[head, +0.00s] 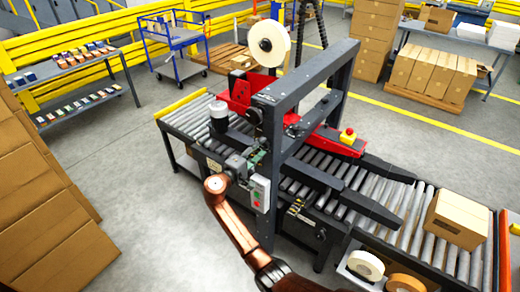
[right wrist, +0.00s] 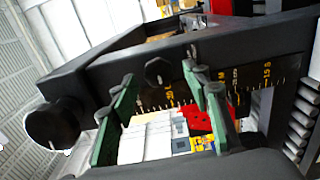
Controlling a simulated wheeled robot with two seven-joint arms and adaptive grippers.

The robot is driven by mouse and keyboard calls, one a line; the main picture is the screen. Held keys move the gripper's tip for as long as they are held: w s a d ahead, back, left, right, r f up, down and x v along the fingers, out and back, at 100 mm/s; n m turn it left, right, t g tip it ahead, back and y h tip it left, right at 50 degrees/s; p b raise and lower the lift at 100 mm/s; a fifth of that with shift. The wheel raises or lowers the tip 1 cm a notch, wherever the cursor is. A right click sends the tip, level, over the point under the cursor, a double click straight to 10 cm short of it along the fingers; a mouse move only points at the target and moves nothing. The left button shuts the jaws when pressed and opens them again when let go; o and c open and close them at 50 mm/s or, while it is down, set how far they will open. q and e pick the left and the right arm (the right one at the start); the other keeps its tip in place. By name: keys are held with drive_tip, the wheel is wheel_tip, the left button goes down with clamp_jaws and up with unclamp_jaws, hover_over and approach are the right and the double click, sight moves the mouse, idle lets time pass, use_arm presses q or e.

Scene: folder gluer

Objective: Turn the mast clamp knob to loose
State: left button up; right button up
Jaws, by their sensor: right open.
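The machine's dark mast frame (head: 275,150) stands over the roller bed in the head view. My right gripper (head: 258,160) is at the mast's near-left upright, its green fingers apart. In the right wrist view, the open right gripper (right wrist: 159,76) has a small dark knob (right wrist: 157,72) between its fingertips, on a dark bar; no contact is clear. A larger black round knob (right wrist: 53,123) is at the bar's left, outside the fingers. I cannot tell for sure which is the mast clamp knob, or its setting. My left gripper is out of view.
A control box (head: 260,192) with green and red buttons is close beside my right gripper. A yellow-marked scale (right wrist: 258,78) lies behind the fingers. A tape roll (head: 268,43) tops the mast; a carton (head: 457,219) sits on the right rollers.

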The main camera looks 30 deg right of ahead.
drive_tip(key=v, duration=1.1)
drive_tip(key=shift+s+a, duration=0.15)
drive_tip(key=shift+a, duration=0.2)
wheel_tip(320, 180, down, 37)
drive_tip(key=s+d+n+y, duration=0.2)
drive_tip(key=n+y, duration=0.3)
drive_tip(key=y, duration=0.2)
drive_tip(key=s+f+g+y, duration=0.1)
drive_tip(key=s+f+y, duration=0.1)
drive_tip(key=s+f, duration=0.45)
drive_tip(key=s+f+y, duration=0.1)
drive_tip(key=s+f, duration=0.2)
drive_tip(key=f, duration=0.6)
drive_tip(key=s+f+m+g+y, duration=0.2)
drive_tip(key=s+f+y, duration=0.1)
drive_tip(key=s+f, duration=1)
drive_tip(key=s+f+m+g+y, duration=0.1)
drive_tip(key=s+f, duration=0.3)
drive_tip(key=s, duration=0.9)
drive_tip(key=s+f+m+g+y, duration=0.1)
drive_tip(key=s+f+m, duration=0.2)
drive_tip(key=s, duration=1)
drive_tip(key=s+f+m+g+y, duration=0.1)
drive_tip(key=s+f, duration=0.5)
drive_tip(key=s, duration=0.7)
drive_tip(key=shift+s+f+m, duration=0.25)
drive_tip(key=shift+f+m, duration=0.05)
drive_tip(key=shift+m, duration=0.3)
